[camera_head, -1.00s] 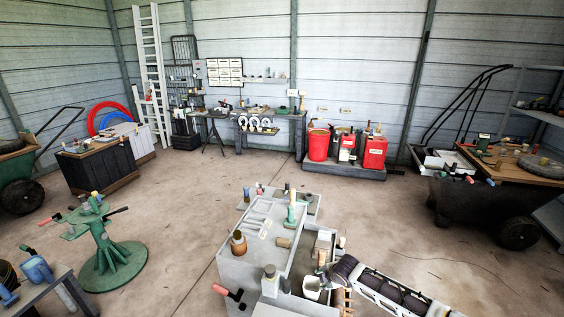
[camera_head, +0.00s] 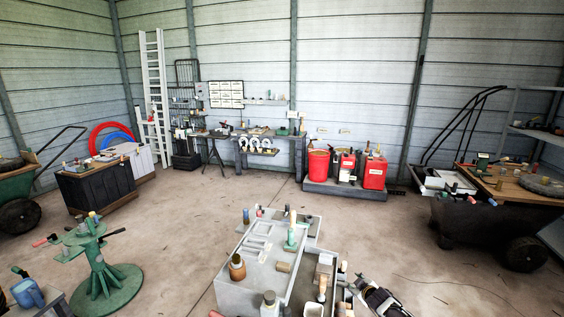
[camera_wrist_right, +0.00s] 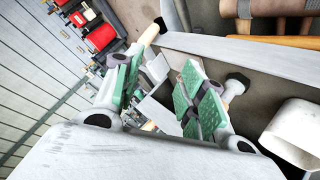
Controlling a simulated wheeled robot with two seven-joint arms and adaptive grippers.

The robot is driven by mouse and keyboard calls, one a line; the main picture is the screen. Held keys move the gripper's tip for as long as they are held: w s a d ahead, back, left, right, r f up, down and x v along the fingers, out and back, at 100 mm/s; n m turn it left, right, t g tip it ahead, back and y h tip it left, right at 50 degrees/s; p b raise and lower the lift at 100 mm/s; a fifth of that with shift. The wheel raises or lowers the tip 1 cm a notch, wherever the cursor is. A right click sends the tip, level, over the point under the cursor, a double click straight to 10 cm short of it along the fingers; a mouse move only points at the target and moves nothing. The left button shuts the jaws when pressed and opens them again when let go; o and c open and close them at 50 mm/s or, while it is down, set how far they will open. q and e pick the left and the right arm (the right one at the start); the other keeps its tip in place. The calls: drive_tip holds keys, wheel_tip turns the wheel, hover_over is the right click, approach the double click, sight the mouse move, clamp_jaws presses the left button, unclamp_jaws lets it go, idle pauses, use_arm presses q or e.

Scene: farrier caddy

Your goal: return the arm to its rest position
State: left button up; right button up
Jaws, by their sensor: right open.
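My right arm (camera_head: 378,297) comes in at the bottom of the head view, just right of the grey caddy (camera_head: 262,268). My right gripper (camera_wrist_right: 163,92) shows clearly in the right wrist view, with its green-padded fingers apart and nothing held between them. Parts of the caddy lie behind and beside the fingers there. In the head view the gripper is small and partly lost among the tools at the caddy's right side; I cannot tell whether it touches anything. My left gripper is not in view.
The caddy carries a brown bottle (camera_head: 237,267), a green-based tool (camera_head: 290,240) and several handles. A green stand (camera_head: 103,285) is at left. Red containers (camera_head: 319,164) stand at the back. A dark cart (camera_head: 470,225) is at right. Open floor (camera_head: 400,235) lies between.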

drive_tip(key=s+d+f+m+g+h, duration=0.1)
drive_tip(key=s+d+f+m+g, duration=0.15)
drive_tip(key=s+f, duration=1.15)
drive_tip(key=s+d+f+m+g+h, duration=0.1)
drive_tip(key=s+d+f+g, duration=0.15)
drive_tip(key=s+f, duration=1.1)
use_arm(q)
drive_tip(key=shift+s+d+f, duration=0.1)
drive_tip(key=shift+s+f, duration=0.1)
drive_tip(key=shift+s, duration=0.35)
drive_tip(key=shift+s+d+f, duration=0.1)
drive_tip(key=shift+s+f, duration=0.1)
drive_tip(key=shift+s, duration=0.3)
use_arm(e)
drive_tip(key=s+a+f+g, duration=0.1)
drive_tip(key=s+f, duration=0.3)
drive_tip(key=s, duration=0.9)
drive_tip(key=s+a+f+m+g, duration=0.1)
drive_tip(key=s+f, duration=0.3)
drive_tip(key=s, duration=1)
drive_tip(key=s+a+f+m+g+y, duration=0.1)
drive_tip(key=s+f, duration=0.4)
drive_tip(key=s, duration=0.9)
drive_tip(key=shift+a+g, duration=0.9)
drive_tip(key=shift+a, duration=0.3)
